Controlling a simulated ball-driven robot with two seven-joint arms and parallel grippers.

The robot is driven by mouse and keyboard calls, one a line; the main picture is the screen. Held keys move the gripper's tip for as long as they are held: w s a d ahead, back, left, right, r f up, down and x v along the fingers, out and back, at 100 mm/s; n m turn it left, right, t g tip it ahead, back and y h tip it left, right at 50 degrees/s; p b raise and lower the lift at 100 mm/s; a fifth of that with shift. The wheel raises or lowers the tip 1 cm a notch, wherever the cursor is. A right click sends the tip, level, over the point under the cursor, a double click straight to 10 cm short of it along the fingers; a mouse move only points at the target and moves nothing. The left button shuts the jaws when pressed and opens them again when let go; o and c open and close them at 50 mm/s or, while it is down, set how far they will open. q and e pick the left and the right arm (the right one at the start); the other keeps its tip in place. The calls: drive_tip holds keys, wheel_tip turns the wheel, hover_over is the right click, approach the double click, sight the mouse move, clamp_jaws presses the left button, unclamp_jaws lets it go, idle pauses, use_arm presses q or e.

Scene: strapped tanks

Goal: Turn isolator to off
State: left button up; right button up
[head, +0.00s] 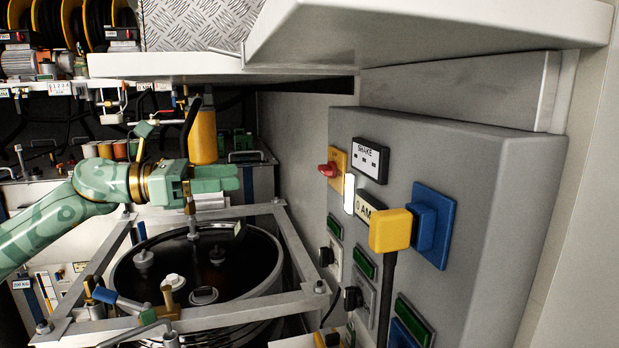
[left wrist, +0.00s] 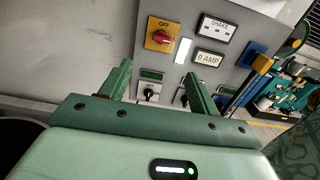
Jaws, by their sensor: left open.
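The isolator (head: 327,169) is a red rotary knob on a yellow plate, on the upper left of the grey panel's face in the head view. In the left wrist view the isolator (left wrist: 160,37) shows "OFF" printed at the top of its plate; which way the knob points is too small to tell. My left gripper (head: 232,184) is over the strapped tank, left of the panel and clear of the knob. In the left wrist view its two green fingers (left wrist: 158,70) are apart with nothing between them, and the knob lies beyond them. My right gripper does not show.
The grey panel (head: 450,150) carries a SHAKE display (head: 370,160), a lit white lamp (head: 349,194), an AMP display (head: 368,209) and a yellow plug (head: 390,231) in a blue socket. A metal frame (head: 200,314) surrounds the tank below. A shelf (head: 425,30) overhangs above.

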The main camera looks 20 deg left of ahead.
use_arm(q)
drive_tip(key=p, duration=0.1)
approach(321, 168)
drive_tip(key=p+x, duration=0.2)
drive_tip(key=x, duration=0.6)
drive_tip(key=shift+w+d, duration=0.2)
drive_tip(key=shift+d, duration=0.05)
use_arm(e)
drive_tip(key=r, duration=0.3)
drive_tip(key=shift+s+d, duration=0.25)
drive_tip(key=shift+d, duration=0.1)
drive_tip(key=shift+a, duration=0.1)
use_arm(q)
drive_tip(key=shift+c, duration=0.6)
drive_tip(key=c, duration=0.9)
